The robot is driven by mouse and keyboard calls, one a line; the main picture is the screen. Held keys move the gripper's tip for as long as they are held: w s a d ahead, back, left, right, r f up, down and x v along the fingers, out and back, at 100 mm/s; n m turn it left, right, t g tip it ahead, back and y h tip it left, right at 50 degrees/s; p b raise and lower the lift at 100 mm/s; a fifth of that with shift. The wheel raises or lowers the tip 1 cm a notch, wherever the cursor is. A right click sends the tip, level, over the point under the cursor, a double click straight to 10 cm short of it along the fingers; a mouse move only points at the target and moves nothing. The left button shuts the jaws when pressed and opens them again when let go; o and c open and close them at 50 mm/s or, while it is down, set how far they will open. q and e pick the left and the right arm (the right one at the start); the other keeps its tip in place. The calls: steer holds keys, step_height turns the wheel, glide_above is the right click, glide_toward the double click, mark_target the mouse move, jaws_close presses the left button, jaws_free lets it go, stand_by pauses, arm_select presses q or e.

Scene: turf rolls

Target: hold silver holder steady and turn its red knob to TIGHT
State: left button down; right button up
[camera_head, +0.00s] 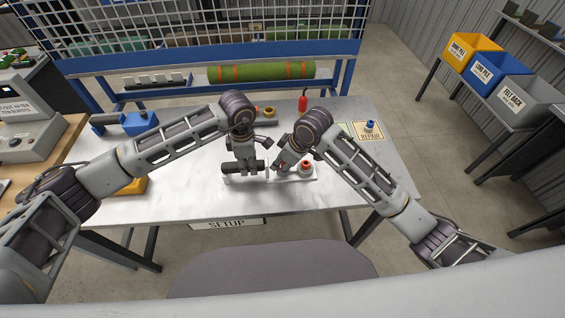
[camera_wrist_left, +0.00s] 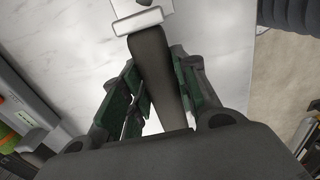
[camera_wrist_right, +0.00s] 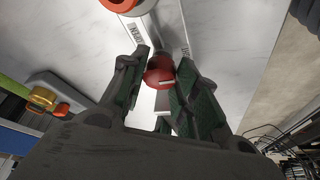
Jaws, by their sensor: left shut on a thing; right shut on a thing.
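The silver holder (camera_head: 310,178) lies on the pale table at the near edge. Its dark grip (camera_head: 229,167) sticks out to the left. My left gripper (camera_head: 241,170) is shut around this grip, which also shows between the fingers in the left wrist view (camera_wrist_left: 155,70). My right gripper (camera_head: 281,168) is shut on the red knob (camera_wrist_right: 160,70), seen between its fingertips in the right wrist view. The knob has a pale pointer line. Dark lettering stands on the holder's plate (camera_wrist_right: 133,32) beside it, too small to read surely. A red-orange ringed part (camera_wrist_right: 122,4) sits further along the holder.
A blue-topped item (camera_head: 370,125) stands on the REPAIR card at the right. A red bottle (camera_head: 303,102) and a grey tray with small parts (camera_head: 265,122) are behind my grippers. A blue device (camera_head: 139,123) is at the left.

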steer(key=o, duration=1)
steer(key=shift+r, duration=0.1)
steer(key=v, duration=1.2)
steer(key=shift+w, duration=0.1)
arm_select(q)
steer(key=c, duration=1)
jaws_free()
steer(key=shift+r, duration=0.1)
